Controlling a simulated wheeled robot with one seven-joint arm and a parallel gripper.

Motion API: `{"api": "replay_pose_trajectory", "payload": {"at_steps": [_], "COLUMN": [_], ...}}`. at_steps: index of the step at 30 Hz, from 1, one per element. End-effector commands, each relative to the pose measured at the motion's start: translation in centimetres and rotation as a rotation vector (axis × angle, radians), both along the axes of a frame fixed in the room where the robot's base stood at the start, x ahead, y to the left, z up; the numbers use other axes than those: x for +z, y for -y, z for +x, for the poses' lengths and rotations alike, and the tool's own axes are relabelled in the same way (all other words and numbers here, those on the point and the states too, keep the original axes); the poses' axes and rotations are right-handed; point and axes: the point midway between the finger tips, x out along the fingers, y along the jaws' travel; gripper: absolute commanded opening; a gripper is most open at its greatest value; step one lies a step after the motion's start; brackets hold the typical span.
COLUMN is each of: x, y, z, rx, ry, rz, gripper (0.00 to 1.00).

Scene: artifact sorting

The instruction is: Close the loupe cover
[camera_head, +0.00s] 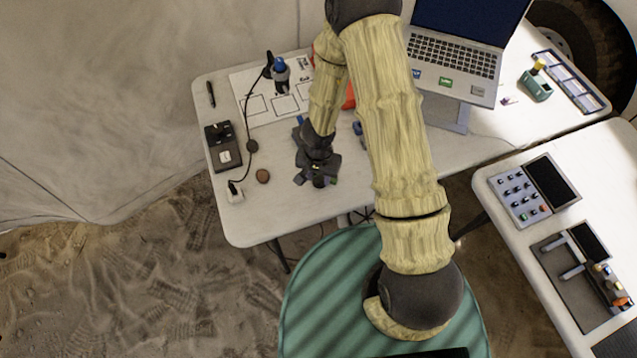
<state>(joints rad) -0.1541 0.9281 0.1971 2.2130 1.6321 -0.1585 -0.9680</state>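My arm reaches over the white table (255,215), and my gripper (318,180) is low above its front part, pointing down. From above, the dark wrist hides most of the fingers, so I cannot tell whether they are open or shut. Small dark and greenish parts show at the gripper, but I cannot tell whether they belong to a thing under it. I cannot clearly make out the loupe or its cover. A black case with a pale square (223,147) lies at the table's left edge, apart from the gripper. A blue-topped upright device (281,72) stands farther back.
A brown disc (263,176) lies left of the gripper. A printed sheet (258,106), a pen (211,93) and a laptop (455,80) are behind. The front left tabletop is clear. A second table (500,230) holds control panels.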

Motion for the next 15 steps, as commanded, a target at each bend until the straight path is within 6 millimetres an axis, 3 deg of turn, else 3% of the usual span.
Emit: {"api": "replay_pose_trajectory", "payload": {"at_steps": [1, 6, 15], "x": [-1.1, -2.3, -2.4], "y": [0.0, -0.1, 0.0], "z": [0.0, 0.0, 0.0], "rx": [0.001, 0.001, 0.001], "ry": [0.0, -0.001, -0.001], "rz": [0.0, 0.001, 0.001], "gripper": [0.35, 0.35, 0.35]}}
